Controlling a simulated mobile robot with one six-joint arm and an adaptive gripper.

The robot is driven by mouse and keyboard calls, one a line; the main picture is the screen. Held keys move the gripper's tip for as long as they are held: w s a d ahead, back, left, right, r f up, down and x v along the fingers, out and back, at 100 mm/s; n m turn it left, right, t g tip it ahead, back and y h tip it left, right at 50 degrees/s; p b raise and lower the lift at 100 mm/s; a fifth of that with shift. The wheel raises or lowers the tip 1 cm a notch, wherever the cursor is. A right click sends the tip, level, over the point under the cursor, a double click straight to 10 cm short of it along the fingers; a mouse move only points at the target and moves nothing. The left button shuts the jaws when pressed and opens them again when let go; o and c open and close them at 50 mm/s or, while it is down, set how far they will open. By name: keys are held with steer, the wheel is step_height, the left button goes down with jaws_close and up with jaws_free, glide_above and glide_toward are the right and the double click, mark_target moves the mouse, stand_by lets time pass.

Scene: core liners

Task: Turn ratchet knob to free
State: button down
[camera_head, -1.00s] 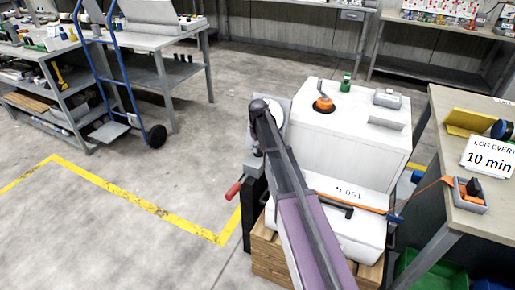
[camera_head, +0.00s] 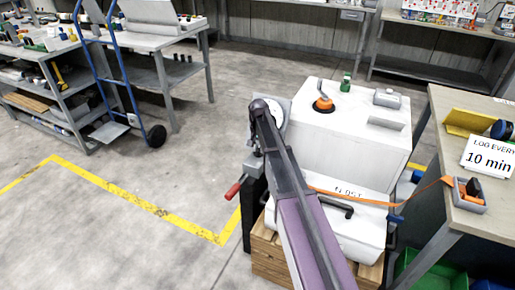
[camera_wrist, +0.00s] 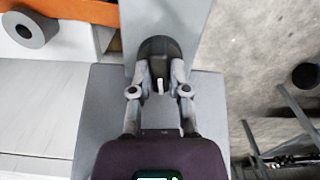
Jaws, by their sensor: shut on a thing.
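In the wrist view, the dark rounded knob (camera_wrist: 158,48) sits on a grey plate (camera_wrist: 112,110). A short white mark on it runs nearly straight up and down in the picture. My gripper (camera_wrist: 159,78) has its two grey fingers closed on either side of this knob. In the head view my arm reaches up from the bottom to the left side of the white box, and it hides the knob and my fingertips. No lettering by the knob is readable.
The white box (camera_head: 345,140) stands on a wooden crate (camera_head: 268,262). An orange strap (camera_head: 420,190) runs from it to a small grey box (camera_head: 470,195) on the right bench. A red-handled lever (camera_head: 233,190) sticks out at left.

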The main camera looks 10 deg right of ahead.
steer(key=shift+m, duration=0.9)
steer(key=c, duration=0.6)
jaws_free()
steer(key=shift+w, duration=0.1)
steer(key=shift+r, duration=0.1)
